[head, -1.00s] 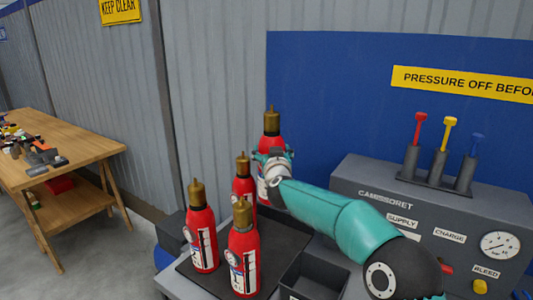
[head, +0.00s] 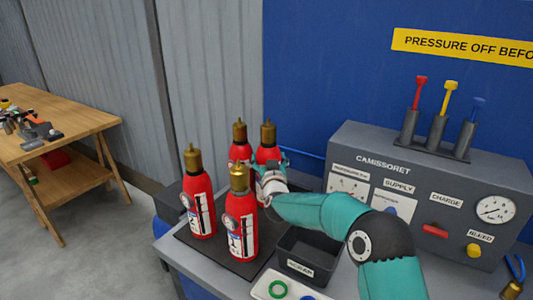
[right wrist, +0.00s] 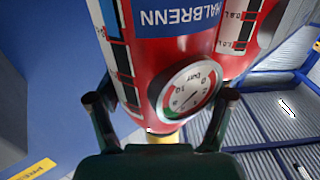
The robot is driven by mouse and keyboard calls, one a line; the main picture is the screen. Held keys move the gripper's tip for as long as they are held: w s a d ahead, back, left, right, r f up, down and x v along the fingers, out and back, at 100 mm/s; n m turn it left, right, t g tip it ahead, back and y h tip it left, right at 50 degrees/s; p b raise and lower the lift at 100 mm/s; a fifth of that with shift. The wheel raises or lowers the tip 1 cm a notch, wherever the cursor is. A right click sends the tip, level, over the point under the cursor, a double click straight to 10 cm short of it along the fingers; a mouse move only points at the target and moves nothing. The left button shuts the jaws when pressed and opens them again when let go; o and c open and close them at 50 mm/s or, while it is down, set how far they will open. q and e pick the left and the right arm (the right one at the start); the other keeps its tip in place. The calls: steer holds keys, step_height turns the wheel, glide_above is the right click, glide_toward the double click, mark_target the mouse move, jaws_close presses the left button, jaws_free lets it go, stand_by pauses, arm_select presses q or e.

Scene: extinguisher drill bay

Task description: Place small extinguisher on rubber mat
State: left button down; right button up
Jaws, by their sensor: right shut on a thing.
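My right gripper (head: 270,170) is shut on a small red extinguisher (head: 267,146) with a brass top, upright at the back right of the black rubber mat (head: 212,254). Its lower part is partly hidden by my gripper and the front extinguisher, so I cannot tell whether its base touches the mat. In the right wrist view the fingers (right wrist: 163,98) flank the held extinguisher (right wrist: 150,55) and its round gauge. Three other red extinguishers stand upright on the mat: front left (head: 199,200), front (head: 241,215) and back (head: 240,146). My left gripper is not in view.
A black open bin (head: 308,247) and a white tray with rings (head: 262,287) lie right of the mat. The grey CAMISSORET panel (head: 400,165) with levers and gauges stands behind my right arm. A wooden workbench (head: 60,140) is at the far left.

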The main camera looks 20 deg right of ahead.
steer(key=shift+d+f, duration=0.1)
steer(key=shift+f, duration=0.5)
steer(key=o, duration=1.4)
steer(key=shift+f, duration=0.4)
steer(key=shift+c, duration=0.2)
steer(key=o, duration=0.4)
steer(key=shift+c, duration=0.2)
steer(key=shift+s, duration=0.1)
steer(key=b+v, duration=0.2)
steer(key=v, duration=0.5)
steer(key=shift+s, duration=0.2)
steer(key=shift+r, duration=0.2)
